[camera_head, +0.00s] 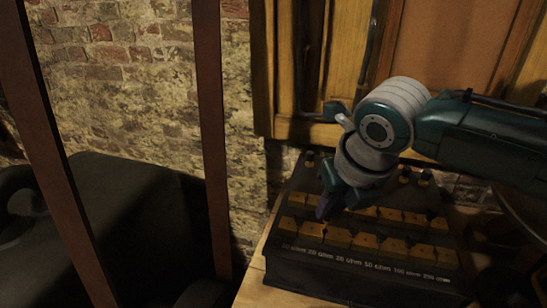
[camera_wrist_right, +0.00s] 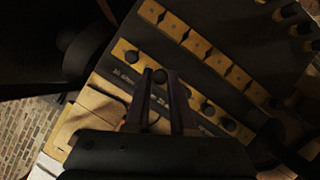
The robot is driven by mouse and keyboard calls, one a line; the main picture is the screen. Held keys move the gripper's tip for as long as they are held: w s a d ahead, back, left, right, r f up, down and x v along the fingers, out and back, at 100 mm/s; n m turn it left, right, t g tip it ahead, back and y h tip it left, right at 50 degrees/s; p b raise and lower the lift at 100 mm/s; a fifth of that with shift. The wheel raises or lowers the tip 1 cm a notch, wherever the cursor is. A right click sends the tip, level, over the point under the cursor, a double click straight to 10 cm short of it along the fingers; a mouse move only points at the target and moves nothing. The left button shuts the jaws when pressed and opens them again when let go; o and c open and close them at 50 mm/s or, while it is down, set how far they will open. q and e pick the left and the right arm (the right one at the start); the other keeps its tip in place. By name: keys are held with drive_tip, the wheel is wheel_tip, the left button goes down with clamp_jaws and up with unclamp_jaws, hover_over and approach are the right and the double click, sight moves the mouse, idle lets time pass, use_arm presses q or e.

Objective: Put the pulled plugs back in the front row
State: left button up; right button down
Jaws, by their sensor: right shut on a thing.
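A dark resistance box (camera_head: 360,282) stands on a wooden table, with brass blocks in rows and white ohm labels along its front. My right gripper (camera_head: 324,207) comes down over the left part of the front row (camera_head: 365,241). In the right wrist view, the two fingers of my right gripper (camera_wrist_right: 162,80) are shut on a plug with a dark round knob (camera_wrist_right: 160,75). Whether this plug sits in a hole is hidden. My left gripper is out of view.
Dark terminals (camera_head: 405,173) rise at the back of the box. A wooden cabinet (camera_head: 345,65) hangs behind it on a brick wall (camera_head: 120,85). Some bare tabletop (camera_head: 250,285) shows left of the box. A dark armchair (camera_head: 130,225) and reddish posts (camera_head: 212,130) are further left.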

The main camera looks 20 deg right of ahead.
drive_tip(key=shift+f+b, duration=0.3)
drive_tip(key=shift+f, duration=0.25)
drive_tip(key=shift+f+b, duration=0.35)
drive_tip(key=shift+f, duration=0.2)
idle(0.4)
drive_tip(key=shift+f, duration=0.25)
idle(0.4)
drive_tip(key=c, duration=0.7)
unclamp_jaws()
drive_tip(key=shift+r, duration=0.1)
